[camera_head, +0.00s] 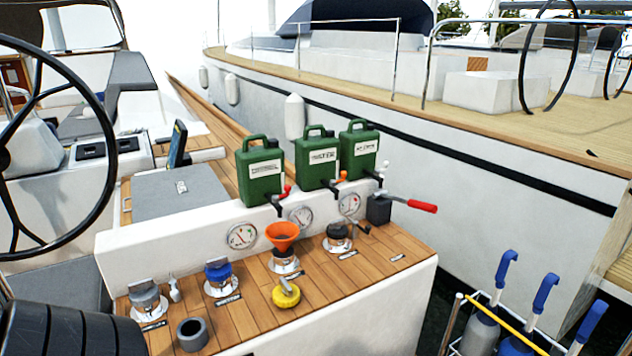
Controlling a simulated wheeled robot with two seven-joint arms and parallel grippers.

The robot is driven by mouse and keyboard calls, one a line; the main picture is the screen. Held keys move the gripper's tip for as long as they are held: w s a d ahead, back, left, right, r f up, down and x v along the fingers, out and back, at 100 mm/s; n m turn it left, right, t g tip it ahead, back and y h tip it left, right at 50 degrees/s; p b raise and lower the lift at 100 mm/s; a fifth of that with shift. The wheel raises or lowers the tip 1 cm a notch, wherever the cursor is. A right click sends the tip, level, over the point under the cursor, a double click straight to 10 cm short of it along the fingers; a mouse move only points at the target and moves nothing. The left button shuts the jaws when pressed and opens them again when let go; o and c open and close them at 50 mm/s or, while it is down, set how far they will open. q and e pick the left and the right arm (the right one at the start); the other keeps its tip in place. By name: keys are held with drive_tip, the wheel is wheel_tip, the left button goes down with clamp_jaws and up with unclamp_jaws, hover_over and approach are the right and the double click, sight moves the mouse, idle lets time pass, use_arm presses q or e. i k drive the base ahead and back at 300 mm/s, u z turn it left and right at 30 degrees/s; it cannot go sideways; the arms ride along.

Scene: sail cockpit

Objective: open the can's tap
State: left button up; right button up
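Three green cans stand in a row on the white ledge: the left can (260,172), the middle can (317,160), whose label seems to read WATER, and the right can (360,152). The other labels are too small to read surely. Each can has a dark spout low on its front right. The left can's tap (286,190) has a red handle, the middle can's tap (342,176) an orange one, and the right can's tap (382,168) a pale grey one. I cannot tell whether any tap is open. Neither of my grippers is in view.
An orange funnel (283,232) stands in a deck filler below the cans. Nearby are a blue-capped filler (219,272), a yellow cap (286,294), a dark cup (192,334) and a red-handled lever (422,206). A steering wheel (104,125) stands at left.

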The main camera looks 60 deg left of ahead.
sight(275, 198)
drive_tip(key=i, duration=0.35)
drive_tip(key=u, duration=1)
